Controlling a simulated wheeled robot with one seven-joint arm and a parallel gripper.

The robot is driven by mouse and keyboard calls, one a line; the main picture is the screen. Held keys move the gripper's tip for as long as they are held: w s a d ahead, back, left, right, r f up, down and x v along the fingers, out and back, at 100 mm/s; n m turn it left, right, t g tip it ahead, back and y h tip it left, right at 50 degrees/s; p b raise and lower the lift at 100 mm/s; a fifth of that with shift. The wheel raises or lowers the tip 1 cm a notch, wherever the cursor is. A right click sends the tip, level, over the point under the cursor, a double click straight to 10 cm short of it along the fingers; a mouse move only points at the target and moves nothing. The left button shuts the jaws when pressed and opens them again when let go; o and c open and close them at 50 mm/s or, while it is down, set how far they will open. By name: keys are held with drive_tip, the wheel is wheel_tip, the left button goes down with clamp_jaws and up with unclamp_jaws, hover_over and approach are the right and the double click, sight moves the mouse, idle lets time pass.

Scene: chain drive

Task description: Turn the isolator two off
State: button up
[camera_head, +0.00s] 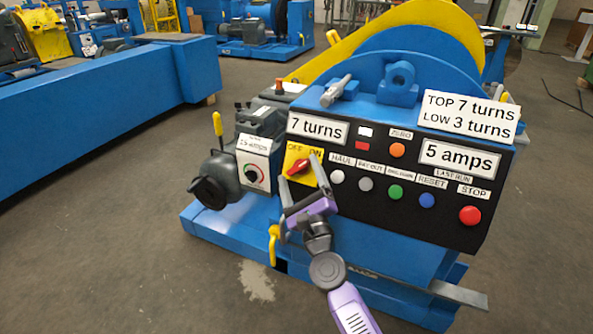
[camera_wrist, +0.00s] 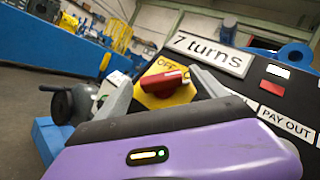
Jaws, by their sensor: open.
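A red rotary switch (camera_head: 298,167) sits on a yellow plate (camera_head: 291,155) marked OFF and ON, at the left end of the black control panel. I see no label naming it isolator two. Its handle lies slanted, with its upper end toward the ON side. In the wrist view the red handle (camera_wrist: 163,82) shows a pale tip at its right end, and the yellow plate (camera_wrist: 176,98) reads OFF at top left. My gripper (camera_head: 297,169) is open, with one finger on each side of the switch. Whether either finger touches it, I cannot tell.
The black panel (camera_head: 440,220) also carries several push buttons, including a red STOP button (camera_head: 470,215), and white readouts. A grey motor unit with a dial box (camera_head: 254,165) stands just left of the switch. A yellow lever (camera_head: 273,245) hangs below.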

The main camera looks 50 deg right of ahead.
drive_tip(key=shift+x, duration=0.85)
drive_tip(key=shift+d, duration=0.1)
drive_tip(key=c, duration=1.4)
drive_tip(key=shift+o, duration=0.2)
drive_tip(key=shift+s+p, duration=0.1)
drive_tip(key=shift+p, duration=0.2)
